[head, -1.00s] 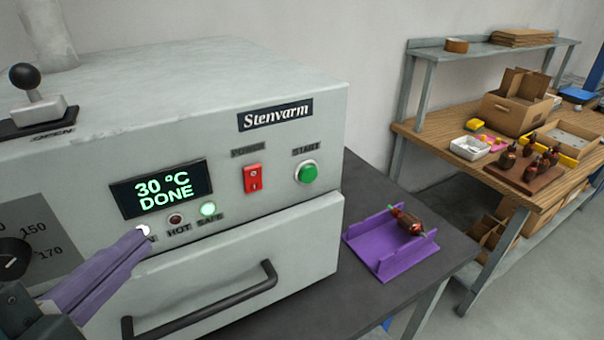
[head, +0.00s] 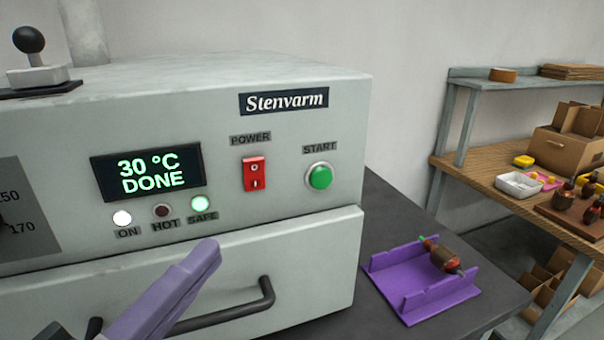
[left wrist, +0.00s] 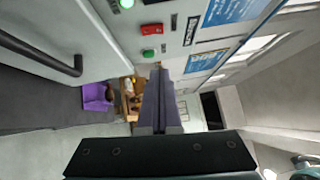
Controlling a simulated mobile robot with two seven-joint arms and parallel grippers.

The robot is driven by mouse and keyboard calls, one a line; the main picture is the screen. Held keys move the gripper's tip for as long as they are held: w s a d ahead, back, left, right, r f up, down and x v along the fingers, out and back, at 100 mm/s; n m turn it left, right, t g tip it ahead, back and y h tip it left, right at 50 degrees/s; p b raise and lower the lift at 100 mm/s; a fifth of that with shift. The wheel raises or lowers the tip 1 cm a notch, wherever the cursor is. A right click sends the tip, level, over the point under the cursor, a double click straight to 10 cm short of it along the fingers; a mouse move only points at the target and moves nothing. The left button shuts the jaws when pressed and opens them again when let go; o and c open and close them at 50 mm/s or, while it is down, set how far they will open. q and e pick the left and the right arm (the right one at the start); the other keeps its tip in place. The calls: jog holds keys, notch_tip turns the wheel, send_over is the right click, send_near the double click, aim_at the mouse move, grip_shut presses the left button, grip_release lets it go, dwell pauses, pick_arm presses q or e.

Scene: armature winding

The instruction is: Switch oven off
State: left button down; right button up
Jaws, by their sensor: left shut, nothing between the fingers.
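The oven (head: 60,130) is a pale grey box with a "Stenvarm" label. Its red power switch (head: 254,174) sits under the word POWER, with the green start button (head: 320,176) to its right. The display (head: 148,172) reads "30 °C DONE". The ON lamp (head: 122,218) and the SAFE lamp (head: 200,203) are lit; the HOT lamp (head: 162,211) is dark. My left gripper (head: 208,252) is shut and empty, below and left of the switch, in front of the drawer. The left wrist view also shows the shut fingers (left wrist: 158,75) and the red switch (left wrist: 152,28). My right gripper is not in view.
The drawer handle (head: 230,311) sticks out behind and below my left gripper. A purple cradle (head: 410,285) holding an armature (head: 442,255) stands on the dark table right of the oven. A wooden workbench (head: 470,158) with boxes and parts stands further right.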

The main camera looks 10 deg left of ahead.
pick_arm(q)
jog(key=p, duration=0.2)
send_near(260, 166)
jog(key=w+d, duration=0.3)
jog(key=d, duration=0.1)
jog(key=shift+w+a+r, duration=0.2)
jog(key=shift+w+a, duration=0.65)
jog(key=shift+w, duration=0.05)
jog(key=shift+w+a, duration=0.45)
jog(key=shift+w, duration=0.15)
jog(key=shift+w+a+r+p, duration=0.15)
jog(key=shift+r+p, duration=0.2)
jog(key=shift+p, duration=0.65)
jog(key=shift+f, duration=0.3)
jog(key=shift+n, duration=0.3)
